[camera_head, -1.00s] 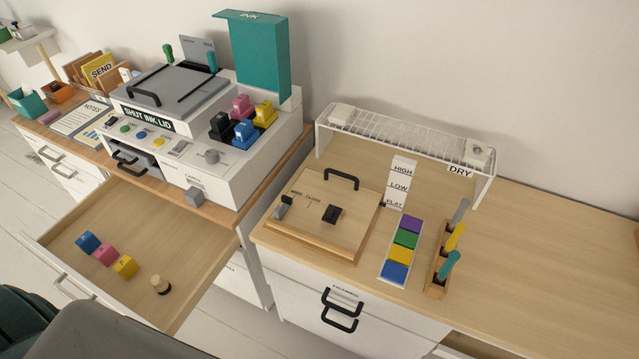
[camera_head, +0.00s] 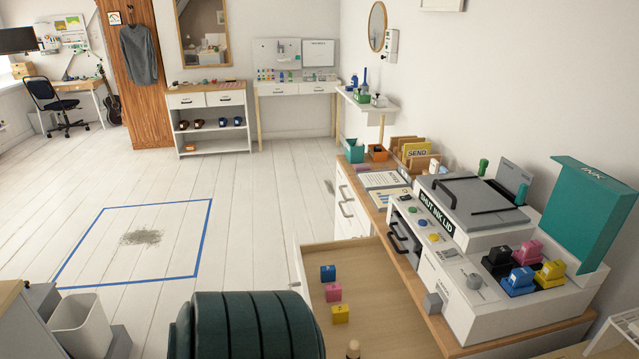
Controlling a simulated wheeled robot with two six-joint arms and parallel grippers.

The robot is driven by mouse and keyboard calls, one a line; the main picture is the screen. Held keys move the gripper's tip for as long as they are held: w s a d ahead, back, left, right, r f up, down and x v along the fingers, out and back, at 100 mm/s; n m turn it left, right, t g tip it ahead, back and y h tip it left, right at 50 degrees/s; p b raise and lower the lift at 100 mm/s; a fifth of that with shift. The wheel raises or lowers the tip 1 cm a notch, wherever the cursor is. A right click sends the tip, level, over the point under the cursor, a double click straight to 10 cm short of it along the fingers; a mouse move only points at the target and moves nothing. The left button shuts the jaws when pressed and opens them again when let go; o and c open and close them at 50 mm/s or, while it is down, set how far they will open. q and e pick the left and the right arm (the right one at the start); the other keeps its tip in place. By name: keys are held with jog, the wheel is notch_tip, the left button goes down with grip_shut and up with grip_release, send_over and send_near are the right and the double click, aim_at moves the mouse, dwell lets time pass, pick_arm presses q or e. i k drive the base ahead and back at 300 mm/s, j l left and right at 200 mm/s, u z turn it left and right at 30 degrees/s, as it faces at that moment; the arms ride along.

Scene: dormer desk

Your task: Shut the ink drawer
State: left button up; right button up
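The ink drawer (camera_head: 382,287) stands pulled open at the bottom centre, below the printer's desk. A blue cube (camera_head: 328,273), a pink cube (camera_head: 333,292) and a yellow cube (camera_head: 340,313) lie in it in a row. The top of a small wooden peg with a dark band (camera_head: 353,349) shows in it at the bottom edge. The near end of the drawer is cut off by the frame. Neither of my grippers is in view.
A dark green ribbed object (camera_head: 250,328) stands left of the drawer. The printer (camera_head: 468,262), with its teal ink lid (camera_head: 590,210) raised and several ink cartridges exposed, sits on the desk. Open floor with a blue taped square (camera_head: 130,282) lies left.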

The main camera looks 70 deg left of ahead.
aim_at(386, 322)
jog(key=u, duration=0.45)
jog(key=k+u, duration=0.1)
jog(key=u, duration=0.35)
jog(key=j+u, duration=0.1)
jog(key=u, duration=0.75)
jog(key=j+u, duration=0.15)
jog(key=u, duration=0.3)
